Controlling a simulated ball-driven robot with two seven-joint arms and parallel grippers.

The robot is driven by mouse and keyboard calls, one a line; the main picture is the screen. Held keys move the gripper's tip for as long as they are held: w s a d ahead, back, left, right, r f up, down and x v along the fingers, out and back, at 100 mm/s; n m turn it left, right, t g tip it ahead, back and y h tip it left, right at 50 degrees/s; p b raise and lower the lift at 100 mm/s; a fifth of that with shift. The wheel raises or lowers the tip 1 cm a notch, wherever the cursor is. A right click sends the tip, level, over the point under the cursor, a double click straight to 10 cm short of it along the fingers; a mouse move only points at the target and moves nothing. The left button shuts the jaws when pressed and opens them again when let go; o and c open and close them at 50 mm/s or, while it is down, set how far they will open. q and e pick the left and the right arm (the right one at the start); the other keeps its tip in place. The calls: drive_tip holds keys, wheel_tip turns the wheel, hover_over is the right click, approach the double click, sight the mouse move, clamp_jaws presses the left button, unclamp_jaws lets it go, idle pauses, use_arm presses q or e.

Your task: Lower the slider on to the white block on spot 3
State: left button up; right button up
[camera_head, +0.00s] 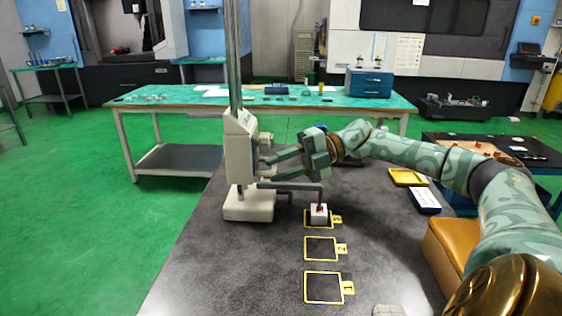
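A height gauge with a tall grey column (235,60) stands on a pale base (249,206) on the dark table. Its cream slider (240,145) sits low on the column, with small knobs on its right side. A thin grey arm (290,186) runs right from the slider and bends down at its end. The white block (319,216), with a red mark, is on spot 3 (337,219). The arm's tip is at the block's top; I cannot tell whether they touch. My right gripper (267,168) has its fingers at the slider's right side; their grip is unclear. My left gripper is out of view.
Spot 2 (320,248) and spot 1 (322,287) are empty, nearer me. A yellow tray (408,177) and a blue-and-white box (425,201) lie right, beside a tan block (450,250). A green-topped bench (200,103) stands behind. The table's front left is clear.

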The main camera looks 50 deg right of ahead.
drive_tip(key=shift+r, duration=0.1)
drive_tip(key=v, duration=1.6)
drive_tip(key=shift+d+p, duration=0.2)
drive_tip(key=shift+p, duration=0.2)
